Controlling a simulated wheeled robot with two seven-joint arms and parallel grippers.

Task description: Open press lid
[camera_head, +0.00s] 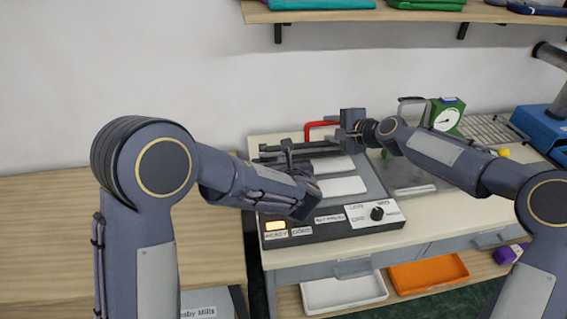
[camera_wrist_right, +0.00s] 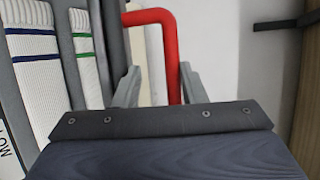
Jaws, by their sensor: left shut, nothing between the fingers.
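The press (camera_head: 318,228) stands on the bench, with a dark body, a front panel with a lit yellow lamp and a knob, and pale pads on top. A red U-shaped handle (camera_head: 308,132) rises at its back; it also shows in the right wrist view (camera_wrist_right: 152,17). My right gripper (camera_head: 345,128) is at this handle. In the right wrist view its two fingers (camera_wrist_right: 157,88) stand apart, the right one close beside the handle's upright leg; contact is unclear. My left gripper (camera_head: 288,152) is shut and empty over the press's left side, partly hidden by its wrist.
A green dial gauge (camera_head: 446,117) stands behind my right forearm. A blue machine (camera_head: 545,122) is at the far right. White (camera_head: 343,291) and orange (camera_head: 428,274) trays lie under the bench. White knitted strips (camera_wrist_right: 35,75) show in the right wrist view. A wooden table (camera_head: 60,225) is at left.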

